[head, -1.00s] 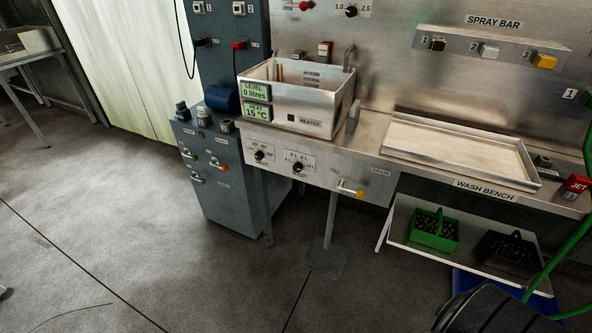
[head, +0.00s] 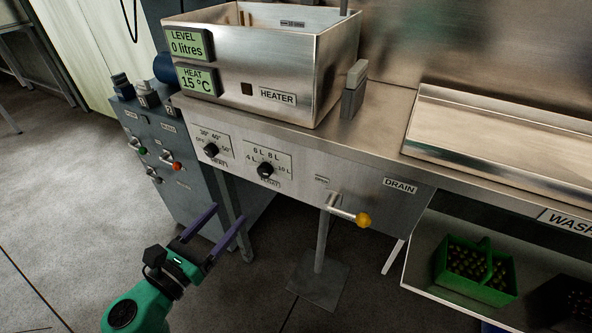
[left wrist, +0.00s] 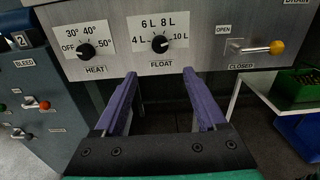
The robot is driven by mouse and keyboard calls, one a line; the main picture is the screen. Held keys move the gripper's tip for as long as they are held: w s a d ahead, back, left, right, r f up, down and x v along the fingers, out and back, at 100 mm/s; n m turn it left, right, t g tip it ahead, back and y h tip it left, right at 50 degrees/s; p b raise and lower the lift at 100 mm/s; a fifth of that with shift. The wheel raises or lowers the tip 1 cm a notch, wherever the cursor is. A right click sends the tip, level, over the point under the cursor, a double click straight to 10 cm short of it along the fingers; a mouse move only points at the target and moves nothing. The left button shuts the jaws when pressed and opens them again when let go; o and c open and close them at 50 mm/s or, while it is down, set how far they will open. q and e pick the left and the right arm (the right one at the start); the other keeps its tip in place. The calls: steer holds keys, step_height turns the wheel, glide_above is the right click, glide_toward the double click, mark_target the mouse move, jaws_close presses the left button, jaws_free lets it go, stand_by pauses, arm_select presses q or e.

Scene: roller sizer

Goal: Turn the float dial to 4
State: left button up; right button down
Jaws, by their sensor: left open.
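The float dial (head: 265,170) is a black knob on the steel front panel below the tank, marked 4 L, 6 L, 8 L and 10 L. The float dial also shows in the left wrist view (left wrist: 160,43), straight beyond my fingers; I cannot tell its pointer's setting for sure. My left gripper (head: 229,214) is open and empty, below and in front of the panel, apart from the dial. In the left wrist view my purple fingers (left wrist: 160,78) stand spread below the dial. My right gripper is not in view.
The heat dial (head: 211,150) sits left of the float dial. A drain lever with a yellow knob (head: 362,219) sticks out at the right. The steel tank (head: 300,75) reads 0 litres and 15 °C. A blue-grey cabinet (head: 185,190) stands at the left.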

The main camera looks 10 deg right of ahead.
mark_target(263, 173)
arm_select(q)
steer(key=p+x, duration=0.1)
steer(key=x, duration=0.3)
steer(key=p+x, duration=0.1)
steer(key=x, duration=0.4)
steer(key=r+p+x, duration=0.1)
steer(key=x, duration=0.3)
steer(key=shift+w+d, duration=0.1)
steer(key=shift+d, duration=0.05)
jaws_close()
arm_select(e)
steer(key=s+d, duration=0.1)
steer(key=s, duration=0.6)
